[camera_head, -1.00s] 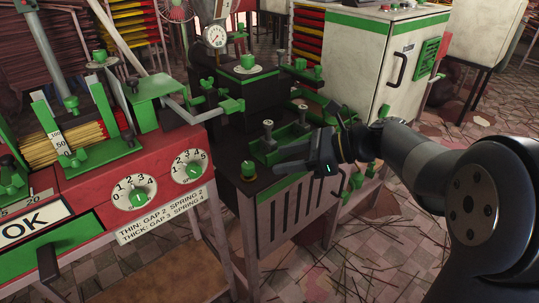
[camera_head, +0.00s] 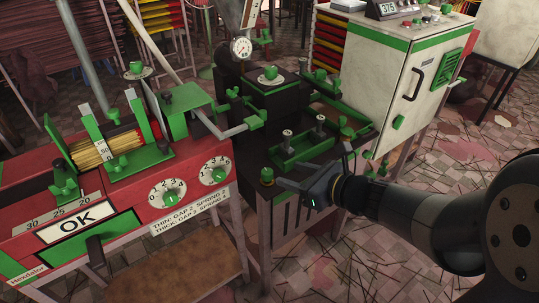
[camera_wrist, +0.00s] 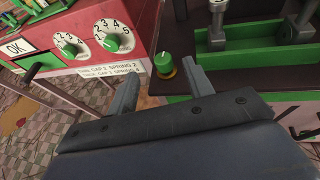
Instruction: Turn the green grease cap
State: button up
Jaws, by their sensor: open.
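A small green cap with a yellowish base, which looks like the grease cap (camera_head: 267,176), stands upright on the near corner of the dark machine bench. In the wrist view the green cap (camera_wrist: 165,65) shows just beyond and between my two fingertips. My gripper (camera_head: 308,170) is open and empty, to the right of the cap in the head view. Its two fingers also show spread apart in the wrist view (camera_wrist: 161,72). I cannot tell whether a finger touches the cap.
A green tray with upright levers (camera_head: 305,152) lies behind my gripper. The red machine (camera_head: 130,208) with numbered dials stands left. A white cabinet (camera_head: 385,75) stands behind right. Another green cap (camera_head: 270,73) sits on a white saucer on the black block. Floor at right is open.

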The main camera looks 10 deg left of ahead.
aim_at(269, 172)
jog(key=shift+m+t+h, duration=0.3)
jog(key=shift+m+h, duration=0.2)
jog(key=shift+h, duration=0.1)
jog(key=x, duration=0.3)
jog(key=b+x, duration=0.1)
jog(key=x, duration=0.2)
jog(key=s+f+b+x, duration=0.1)
jog(key=x, duration=0.2)
jog(key=shift+w+a+f, duration=0.2)
jog(key=shift+w+a, duration=0.05)
jog(key=shift+a, duration=0.1)
jog(key=c, duration=1)
jog(key=shift+o, duration=0.2)
jog(key=shift+w+r+n+g+y+p, duration=0.1)
jog(key=shift+r+n+g+y+p, duration=0.1)
jog(key=shift+n+g+y+p, duration=0.75)
jog(key=shift+f+n+g+p, duration=0.15)
jog(key=shift+n+g+p, duration=0.5)
jog(key=shift+p, duration=0.05)
jog(key=shift+c, duration=0.2)
